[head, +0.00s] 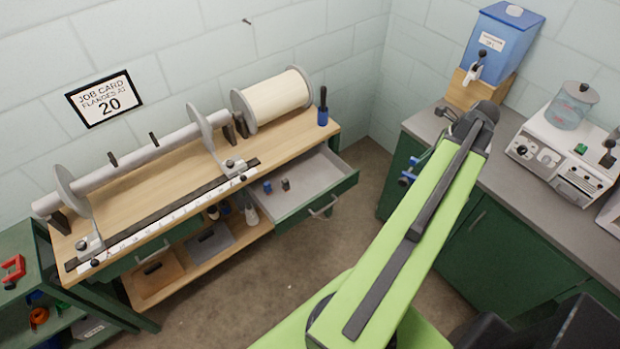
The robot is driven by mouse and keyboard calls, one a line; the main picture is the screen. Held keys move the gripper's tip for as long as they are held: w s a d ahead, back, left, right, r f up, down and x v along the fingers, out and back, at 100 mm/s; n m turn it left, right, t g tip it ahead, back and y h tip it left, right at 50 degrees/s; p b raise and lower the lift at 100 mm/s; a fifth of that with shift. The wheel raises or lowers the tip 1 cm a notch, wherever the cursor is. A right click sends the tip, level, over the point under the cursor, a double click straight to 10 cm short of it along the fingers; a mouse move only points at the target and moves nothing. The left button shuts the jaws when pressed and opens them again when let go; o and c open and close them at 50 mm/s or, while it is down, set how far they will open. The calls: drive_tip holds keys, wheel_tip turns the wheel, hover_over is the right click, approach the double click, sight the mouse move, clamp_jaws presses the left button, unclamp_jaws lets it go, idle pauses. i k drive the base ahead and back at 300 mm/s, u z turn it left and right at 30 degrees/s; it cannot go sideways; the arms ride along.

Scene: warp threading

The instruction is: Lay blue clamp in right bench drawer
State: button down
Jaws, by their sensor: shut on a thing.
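The blue clamp (406,179) shows just left of my green arm, held off the floor between the bench and the right counter. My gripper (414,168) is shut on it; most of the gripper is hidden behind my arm. The right bench drawer (338,194) is pulled open at the right end of the wooden bench, to the left of the clamp. A small blue item (267,187) and a small dark item (285,184) lie in the left part of the drawer; the rest of its floor is bare.
The wooden bench (150,190) carries a long roller, a white spool (275,100) and a blue-handled tool (322,108). A grey counter (540,160) with a blue dispenser (505,45) stands at right. Open floor lies between. A green shelf (30,262) stands at left.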

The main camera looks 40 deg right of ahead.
sight(319, 173)
drive_tip(key=u, duration=0.2)
drive_tip(key=i, duration=1)
drive_tip(key=z, duration=0.2)
